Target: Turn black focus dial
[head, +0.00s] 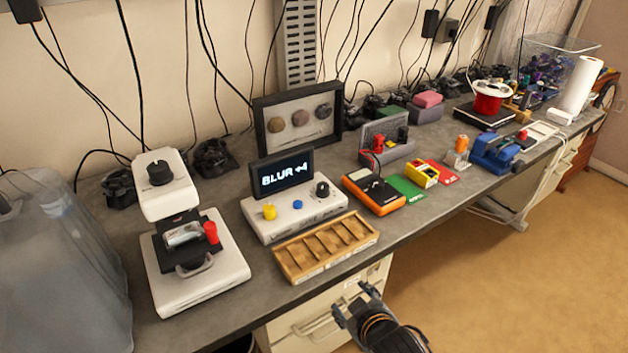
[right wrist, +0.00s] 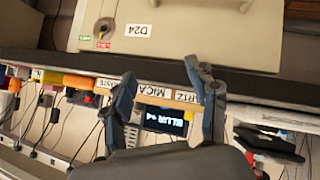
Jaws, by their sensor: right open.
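A white microscope-like device (head: 190,250) stands at the left of the bench, with a black dial (head: 160,172) on top of its head. A white console (head: 295,212) to its right has a second black knob (head: 322,188), a yellow knob (head: 270,211), a blue button (head: 297,205) and a screen (head: 284,175) reading "BLUR" with arrows. I cannot tell from labels which black knob is the focus dial. My right gripper (head: 354,303) is open and empty, in front of the bench edge, apart from both dials. The right wrist view shows its spread fingers (right wrist: 166,80). My left gripper is out of view.
A wooden compartment tray (head: 326,246) lies before the console. An orange meter (head: 374,192) stands to the right. A clear plastic container (head: 60,260) fills the left front. White drawers (head: 330,315) stand under the bench; the right wrist view shows a labelled front (right wrist: 185,35).

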